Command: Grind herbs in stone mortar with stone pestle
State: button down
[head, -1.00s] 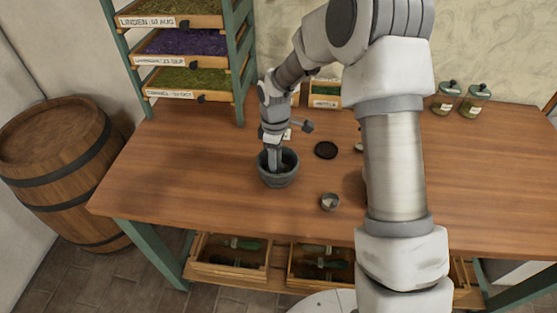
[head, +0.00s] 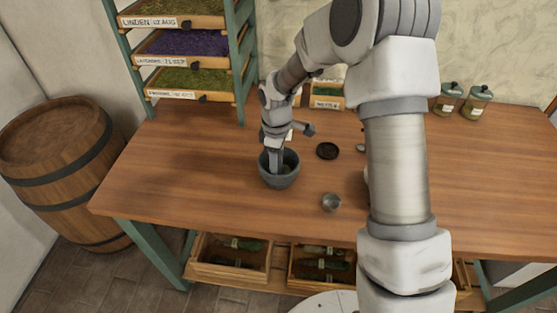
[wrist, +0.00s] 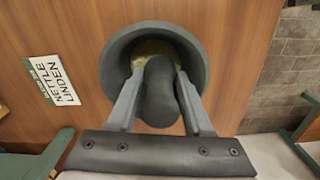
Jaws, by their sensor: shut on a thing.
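The dark grey stone mortar (head: 283,178) stands upright on the wooden table, left of its middle. In the wrist view the mortar (wrist: 196,46) is seen from above, with yellowish-green herbs (wrist: 152,47) partly showing inside. My gripper (wrist: 158,88) is shut on the dark stone pestle (wrist: 158,105), and the pestle's lower end reaches into the mortar. In the head view my gripper (head: 277,158) is over the mortar's left part, pointing down. The pestle's tip and most of the herbs are hidden behind the pestle and fingers.
A small grey cup (head: 331,202) stands right of the mortar, and a dark round disc (head: 327,151) lies behind it. A drying rack (head: 240,60) stands at the back left. Lidded jars (head: 474,104) are at the back right. A label card (wrist: 52,80) lies beside the mortar.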

jog(key=shift+s, duration=0.1)
notch_tip(320, 180, up, 9)
jog(key=p, duration=0.6)
jog(key=shift+f, duration=0.1)
jog(key=shift+d, duration=0.15)
dwell(0.5)
